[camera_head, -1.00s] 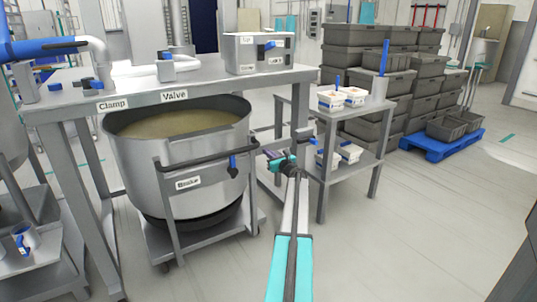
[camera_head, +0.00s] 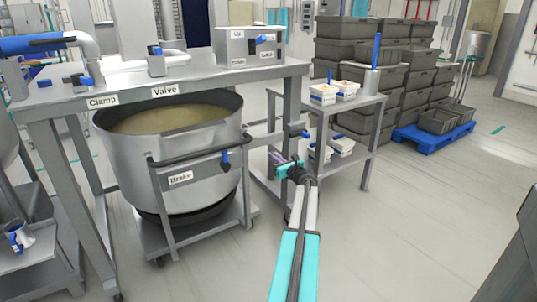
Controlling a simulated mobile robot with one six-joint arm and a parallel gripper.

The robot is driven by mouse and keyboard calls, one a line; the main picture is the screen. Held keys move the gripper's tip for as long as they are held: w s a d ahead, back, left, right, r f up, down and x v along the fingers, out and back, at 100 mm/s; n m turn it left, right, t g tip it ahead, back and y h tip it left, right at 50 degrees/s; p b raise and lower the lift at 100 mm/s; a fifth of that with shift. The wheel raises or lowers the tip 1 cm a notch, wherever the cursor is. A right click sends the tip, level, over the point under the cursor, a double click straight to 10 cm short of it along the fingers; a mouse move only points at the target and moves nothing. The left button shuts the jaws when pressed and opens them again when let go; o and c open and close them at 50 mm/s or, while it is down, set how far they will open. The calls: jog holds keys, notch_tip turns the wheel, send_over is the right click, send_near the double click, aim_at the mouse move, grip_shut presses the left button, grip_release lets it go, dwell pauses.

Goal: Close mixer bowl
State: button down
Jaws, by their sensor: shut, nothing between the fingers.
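The mixer bowl (camera_head: 190,160) is a large steel tub on a wheeled trolley (camera_head: 172,228) at left centre. Its top is uncovered where I can see it, and a beige mass (camera_head: 170,118) shows inside. A dark handle bar (camera_head: 190,157) crosses its front above a "Brake" label (camera_head: 181,178) and a blue lever (camera_head: 225,160). The bowl's back rim is partly hidden by the table above. My gripper (camera_head: 274,156) is to the right of the bowl, pointing left, shut and empty. It appears apart from the bowl, though depth is hard to judge.
A steel table (camera_head: 200,78) with "Clamp" and "Valve" labels and a control box (camera_head: 249,46) stands over the bowl's back. A side table (camera_head: 368,103) holds white tubs. Stacked grey crates (camera_head: 345,50) and a blue pallet (camera_head: 432,140) stand at back right.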

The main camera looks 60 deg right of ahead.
jog(key=shift+v, duration=1.25)
jog(key=shift+w, duration=0.1)
